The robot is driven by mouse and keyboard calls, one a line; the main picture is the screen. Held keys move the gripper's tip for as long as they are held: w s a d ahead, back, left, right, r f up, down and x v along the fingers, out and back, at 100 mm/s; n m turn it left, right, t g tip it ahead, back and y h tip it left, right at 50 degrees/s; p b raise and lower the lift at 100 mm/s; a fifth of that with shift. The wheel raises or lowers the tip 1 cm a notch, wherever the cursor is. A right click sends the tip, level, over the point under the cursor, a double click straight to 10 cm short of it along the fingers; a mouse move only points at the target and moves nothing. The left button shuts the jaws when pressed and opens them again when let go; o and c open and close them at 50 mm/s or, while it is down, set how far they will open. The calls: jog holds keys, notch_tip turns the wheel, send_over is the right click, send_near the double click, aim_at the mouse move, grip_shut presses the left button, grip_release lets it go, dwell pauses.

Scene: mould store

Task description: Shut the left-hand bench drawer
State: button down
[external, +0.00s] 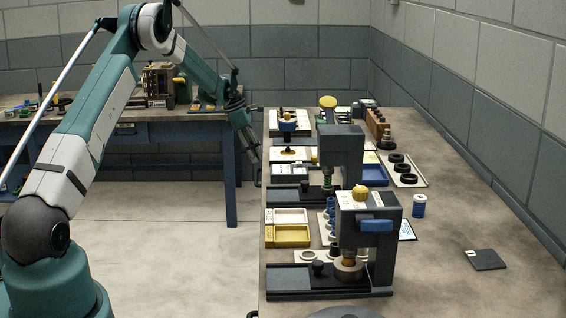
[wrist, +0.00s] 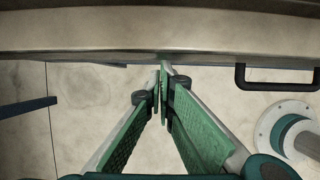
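My gripper (wrist: 161,88) points at the front of the bench in the wrist view, its green ribbed fingers together at the tips with nothing seen between them. The tips are at or just under the lower edge of the pale bench front (wrist: 90,38); I cannot tell if they touch it. A dark drawer handle (wrist: 277,86) sticks out to the right of the tips. I cannot tell which drawer it belongs to, or how far any drawer stands out. In the external view my gripper (external: 251,150) is beside the bench's left edge, and the drawer fronts are hidden.
The bench top (external: 470,210) holds two dark presses (external: 365,235), trays, a yellow box (external: 287,236) and black rings. A second bench (external: 120,115) with tools stands at the back left. The floor (external: 170,240) between is clear. A round pale base (wrist: 290,125) shows in the wrist view.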

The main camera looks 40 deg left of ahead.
jog(key=s+a+r+p, duration=0.1)
jog(key=s+a+r, duration=0.4)
jog(key=r, duration=0.4)
jog(key=shift+s+a+r+p, duration=0.2)
jog(key=shift+a+p, duration=0.05)
jog(key=shift+p, duration=0.15)
jog(key=shift+d, duration=0.1)
